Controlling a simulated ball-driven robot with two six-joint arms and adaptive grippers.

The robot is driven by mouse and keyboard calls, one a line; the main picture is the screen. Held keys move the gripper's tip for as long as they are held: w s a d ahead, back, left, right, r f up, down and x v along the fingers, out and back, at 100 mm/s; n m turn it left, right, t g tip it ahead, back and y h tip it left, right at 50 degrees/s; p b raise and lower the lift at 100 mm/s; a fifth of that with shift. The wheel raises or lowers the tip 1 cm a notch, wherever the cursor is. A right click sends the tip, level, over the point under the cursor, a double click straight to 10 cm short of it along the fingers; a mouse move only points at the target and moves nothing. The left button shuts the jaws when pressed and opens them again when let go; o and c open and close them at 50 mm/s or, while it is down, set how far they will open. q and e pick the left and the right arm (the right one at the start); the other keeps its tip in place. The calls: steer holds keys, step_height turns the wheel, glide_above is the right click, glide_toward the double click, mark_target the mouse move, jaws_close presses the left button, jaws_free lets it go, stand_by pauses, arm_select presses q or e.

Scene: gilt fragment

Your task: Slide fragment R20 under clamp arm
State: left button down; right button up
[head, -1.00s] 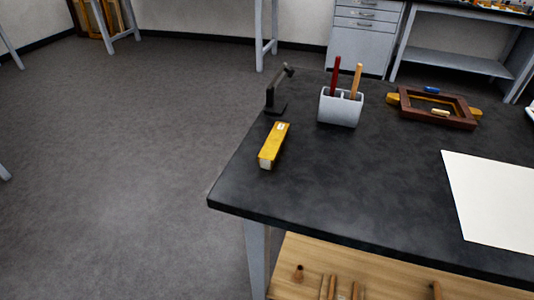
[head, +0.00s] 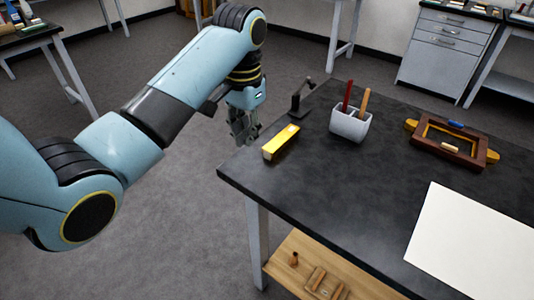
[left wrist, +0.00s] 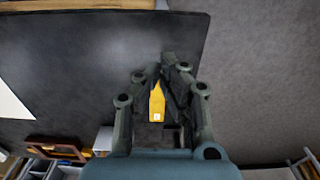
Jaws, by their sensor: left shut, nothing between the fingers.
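Fragment R20 is a yellow gilt bar (head: 281,143) with a small white label, lying on the dark tabletop near its left edge. The black clamp (head: 298,101) stands just behind it, its arm tilted up to the right. My left gripper (head: 244,137) is left of the bar at the table's left edge, apart from it, pointing down. In the left wrist view the bar (left wrist: 157,102) shows beyond the fingers (left wrist: 167,66), which are shut and empty. The clamp cannot be made out there. My right gripper is out of view.
A white holder (head: 350,126) with a red and a tan handle stands right of the clamp. A wooden frame (head: 418,147) lies farther right, and a white sheet (head: 475,245) lies at the front right. The tabletop (head: 320,180) in front of the bar is clear.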

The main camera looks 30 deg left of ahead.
mark_target(260, 166)
arm_select(q)
step_height(260, 166, down, 9)
steer(key=shift+f, duration=0.1)
steer(key=w, duration=0.3)
steer(key=shift+d+f, duration=0.1)
steer(key=shift+f, duration=0.25)
steer(key=shift+w+f, duration=0.1)
steer(key=shift+w, duration=0.4)
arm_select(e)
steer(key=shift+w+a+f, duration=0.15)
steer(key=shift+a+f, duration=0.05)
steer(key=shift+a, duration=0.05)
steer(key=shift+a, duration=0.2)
